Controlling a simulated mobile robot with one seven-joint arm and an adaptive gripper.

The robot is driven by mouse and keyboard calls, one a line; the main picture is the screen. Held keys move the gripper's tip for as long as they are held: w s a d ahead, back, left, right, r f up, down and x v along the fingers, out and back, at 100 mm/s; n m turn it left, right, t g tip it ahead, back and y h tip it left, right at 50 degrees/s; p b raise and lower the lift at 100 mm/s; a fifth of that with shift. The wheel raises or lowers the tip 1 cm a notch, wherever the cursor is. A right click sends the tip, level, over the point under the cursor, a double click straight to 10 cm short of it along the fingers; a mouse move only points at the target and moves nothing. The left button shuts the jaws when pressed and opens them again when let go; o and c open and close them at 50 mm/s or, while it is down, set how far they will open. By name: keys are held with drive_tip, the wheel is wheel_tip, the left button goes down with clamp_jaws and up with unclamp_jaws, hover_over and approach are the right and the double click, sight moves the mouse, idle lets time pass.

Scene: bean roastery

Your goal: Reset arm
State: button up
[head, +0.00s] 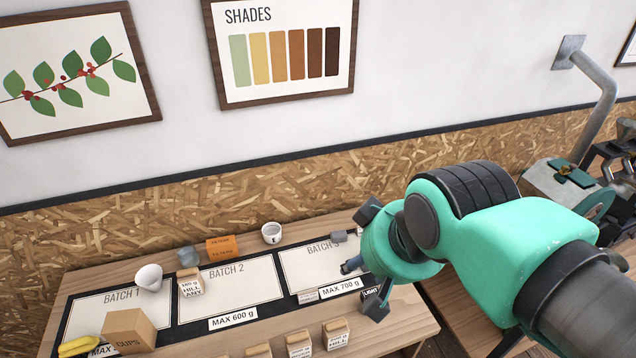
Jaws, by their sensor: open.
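My arm reaches in from the right in the head view, and its green links cover part of the table's right end. My gripper (362,265) is over the right part of the table (225,343), beside the BATCH 3 area (305,262). It is open. I see nothing held in it. A small grey thing (339,236) lies at the back of BATCH 3, close to my gripper. A dark labelled item (371,293) is partly hidden by a finger.
BATCH 2 (240,283) has a labelled jar (190,284) on its left edge. Several jars line the front.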

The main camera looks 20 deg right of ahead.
wheel_tip(320, 180, down, 8)
drive_tip(key=b, duration=0.8)
drive_tip(key=shift+f, duration=0.15)
